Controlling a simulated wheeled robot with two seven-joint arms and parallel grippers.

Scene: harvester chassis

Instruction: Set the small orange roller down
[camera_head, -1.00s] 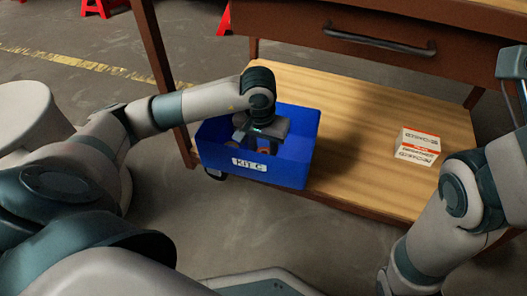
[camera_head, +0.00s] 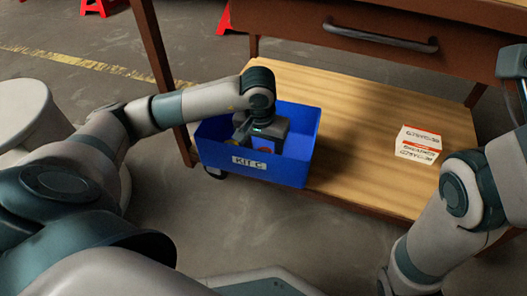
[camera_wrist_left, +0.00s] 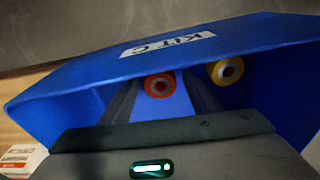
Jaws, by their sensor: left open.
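The small orange roller (camera_wrist_left: 159,85), a ring with a dark centre, is inside the blue KIT C bin (camera_wrist_left: 85,104) in the left wrist view. It shows between the two spread fingers of my left gripper (camera_wrist_left: 161,96). In the head view, my left gripper (camera_head: 262,146) reaches down into the blue bin (camera_head: 215,153), and the orange roller (camera_head: 264,150) shows just below it. The fingers stand open, apart from the roller's sides. Whether the roller touches the bin floor cannot be told. My right gripper is out of view.
A yellow roller (camera_wrist_left: 226,71) is in the bin beside the orange one. The bin stands at the left end of a wooden shelf (camera_head: 355,130). A white and orange box (camera_head: 418,145) sits at the shelf's right. A drawer handle (camera_head: 380,38) hangs above. The shelf's middle is clear.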

